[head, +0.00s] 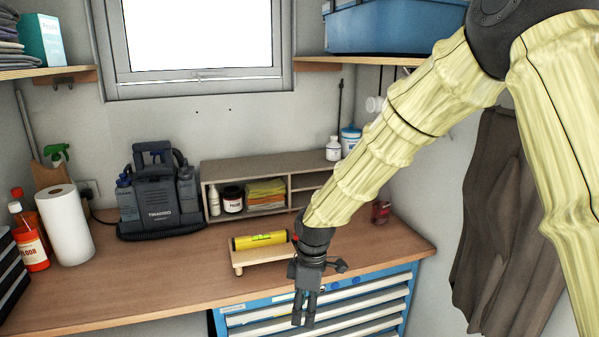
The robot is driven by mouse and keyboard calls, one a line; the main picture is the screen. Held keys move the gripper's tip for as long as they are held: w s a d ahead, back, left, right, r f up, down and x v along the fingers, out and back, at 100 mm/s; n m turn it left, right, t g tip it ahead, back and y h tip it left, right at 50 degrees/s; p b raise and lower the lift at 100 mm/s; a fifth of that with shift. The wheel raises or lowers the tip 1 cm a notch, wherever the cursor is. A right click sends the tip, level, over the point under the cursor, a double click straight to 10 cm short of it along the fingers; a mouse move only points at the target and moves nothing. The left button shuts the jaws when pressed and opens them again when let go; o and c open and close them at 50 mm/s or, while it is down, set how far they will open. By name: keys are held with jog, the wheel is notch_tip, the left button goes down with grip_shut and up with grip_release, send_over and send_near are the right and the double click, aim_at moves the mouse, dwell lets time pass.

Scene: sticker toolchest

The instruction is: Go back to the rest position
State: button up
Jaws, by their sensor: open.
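My gripper (304,311) hangs at the end of my yellow-sleeved arm, pointing down in front of the blue tool chest (410,290). Its two fingers are apart with nothing seen between them. It is in front of the drawer fronts, near the worktop's front edge. A yellow level-like tool (260,240) lies on a small wooden stand (240,262) on the worktop, just left of and behind my gripper. The stand's right end is partly hidden by my wrist.
The wooden worktop (140,290) holds a paper towel roll (66,225), an orange bottle (30,245), a dark portable machine (157,195) and a shelf unit (240,165). A dark cloth (500,220) hangs at the right. The worktop's front left is clear.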

jog(key=s+d+f+m+b, duration=0.15)
jog(key=s+f, duration=0.25)
jog(key=f, duration=0.5)
jog(key=s+d+f+m+y+b, duration=0.1)
jog(key=s+d+f+m, duration=0.25)
jog(key=f, duration=0.45)
jog(key=s+d+f+m+b, duration=0.15)
jog(key=s+f, duration=0.25)
jog(key=f, duration=0.5)
jog(key=s+d+f+m+h+b, duration=0.1)
jog(key=s+d+f+m, duration=0.4)
jog(key=s, duration=0.8)
jog(key=s+d+f+m+h+b, duration=0.1)
jog(key=s+d+f+m+b, duration=0.2)
jog(key=s+d+f, duration=0.6)
jog(key=shift+s+d+f+m+t, duration=0.35)
jog(key=shift+s+f+m, duration=0.8)
jog(key=shift+s+f, duration=0.8)
jog(key=shift+s+d+r, duration=0.1)
jog(key=shift+s+r, duration=0.15)
jog(key=shift+r, duration=0.05)
